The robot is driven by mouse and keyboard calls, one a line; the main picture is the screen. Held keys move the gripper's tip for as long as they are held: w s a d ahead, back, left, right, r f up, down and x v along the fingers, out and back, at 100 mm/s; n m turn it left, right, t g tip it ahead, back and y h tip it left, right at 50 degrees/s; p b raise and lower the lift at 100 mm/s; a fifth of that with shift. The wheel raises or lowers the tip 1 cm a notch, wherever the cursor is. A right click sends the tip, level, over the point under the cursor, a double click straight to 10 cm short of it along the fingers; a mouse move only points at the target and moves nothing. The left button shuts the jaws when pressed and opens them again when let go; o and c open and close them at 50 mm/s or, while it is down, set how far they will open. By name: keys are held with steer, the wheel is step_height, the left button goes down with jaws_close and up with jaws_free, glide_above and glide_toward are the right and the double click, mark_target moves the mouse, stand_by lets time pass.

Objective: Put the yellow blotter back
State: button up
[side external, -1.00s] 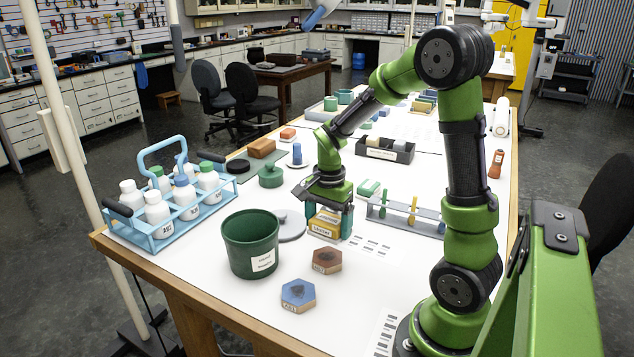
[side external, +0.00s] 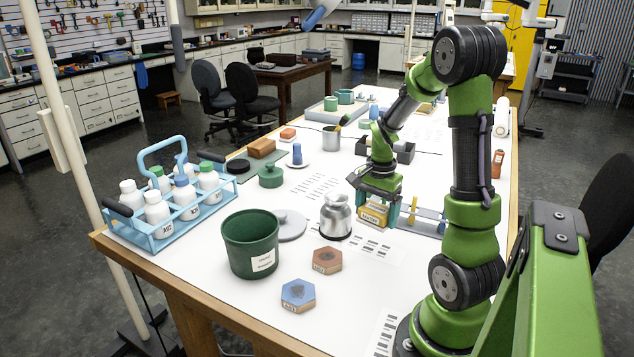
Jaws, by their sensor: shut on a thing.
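The yellow blotter (side external: 373,215) is a small block with a pale label on its front. My gripper (side external: 377,214) is shut on it, with one teal finger on each side. I cannot tell whether the blotter touches the table or hangs just above it. A silver jar (side external: 336,218) stands just left of the gripper. A grey-blue rack (side external: 428,225) with upright sticks is close behind and to the right, partly hidden by the gripper and arm.
A green bin (side external: 250,240), a grey disc (side external: 290,222), a brown hexagon (side external: 327,260) and a blue hexagon (side external: 298,294) lie left and in front. A blue bottle carrier (side external: 165,240) stands far left. Printed strips (side external: 372,247) mark the white table.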

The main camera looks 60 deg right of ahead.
mark_target(381, 247)
steer(key=shift+s+d, duration=0.7)
steer(key=shift+s, duration=0.15)
steer(key=shift+d+f+n, duration=0.1)
steer(key=shift+f+n, duration=0.1)
steer(key=shift+n, duration=0.7)
steer(key=shift+f, duration=3.9)
